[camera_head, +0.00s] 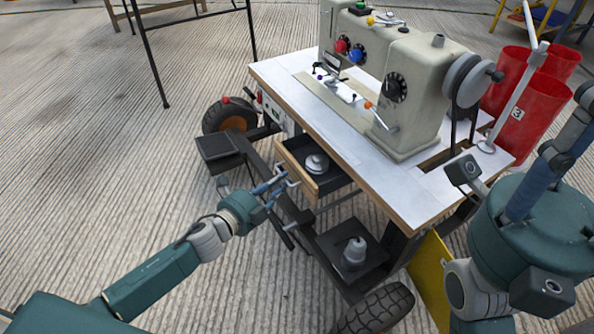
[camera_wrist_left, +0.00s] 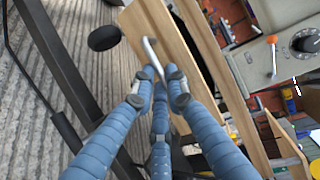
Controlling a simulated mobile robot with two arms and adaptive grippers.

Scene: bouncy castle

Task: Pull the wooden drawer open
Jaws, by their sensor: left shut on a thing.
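The wooden drawer (camera_head: 297,172) is under the white-topped sewing table. It stands partly out, with its black inside showing and a grey spool-like part (camera_head: 317,164) in it. In the left wrist view its light wood front (camera_wrist_left: 170,42) carries a metal bar handle (camera_wrist_left: 151,54). My left gripper (camera_head: 284,184) is at the drawer front. In the left wrist view its blue fingers (camera_wrist_left: 158,80) are closed around the lower part of the handle. Part of my right gripper (camera_head: 528,195) shows at the right edge, beside the table; its fingertips are unclear.
A sewing machine (camera_head: 415,85) stands on the table (camera_head: 425,190). Below are a black tray (camera_head: 338,235) with a grey part and a black tyre (camera_head: 375,312). Red bins (camera_head: 530,95) stand at the right. The ribbed floor left of the drawer is mostly clear.

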